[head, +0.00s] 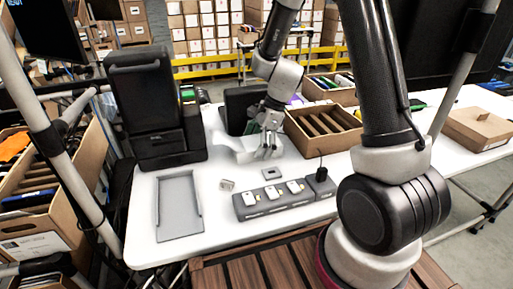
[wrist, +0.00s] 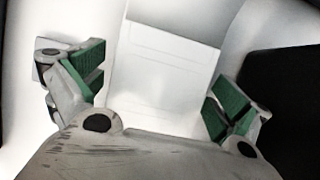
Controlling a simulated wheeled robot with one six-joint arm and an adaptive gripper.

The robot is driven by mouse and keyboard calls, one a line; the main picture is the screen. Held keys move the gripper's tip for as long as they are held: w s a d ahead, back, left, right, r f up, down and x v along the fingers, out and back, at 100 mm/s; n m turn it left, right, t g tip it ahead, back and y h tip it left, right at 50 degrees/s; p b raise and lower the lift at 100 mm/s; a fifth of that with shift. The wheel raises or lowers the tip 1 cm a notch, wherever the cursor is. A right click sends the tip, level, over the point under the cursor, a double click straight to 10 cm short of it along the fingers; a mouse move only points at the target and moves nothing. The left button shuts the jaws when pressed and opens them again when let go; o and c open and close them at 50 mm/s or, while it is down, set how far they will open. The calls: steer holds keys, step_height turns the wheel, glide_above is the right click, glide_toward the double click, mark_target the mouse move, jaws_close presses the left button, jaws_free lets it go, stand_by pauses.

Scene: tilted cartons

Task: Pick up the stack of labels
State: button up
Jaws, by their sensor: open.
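The stack of labels (wrist: 166,60) looks like a flat white rectangular block in the wrist view, lying on a white surface. My gripper (wrist: 158,82) is open, with one green-padded finger on each side of the stack. Gaps show between the stack and both fingers, and nothing is held. The gripper body hides the stack's near end. In the head view my gripper (head: 266,143) is low over the white table, in front of a black box. There the stack is hard to tell from the white shapes around the gripper.
The white table (head: 240,222) carries a grey tray (head: 179,207), a grey charging strip (head: 284,199) and a black machine (head: 155,105). A cardboard divider box (head: 322,128) stands close right of my gripper. A dark object (wrist: 290,100) is near the right finger.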

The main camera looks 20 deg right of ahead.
steer(key=shift+r, duration=0.1)
steer(key=c, duration=1.3)
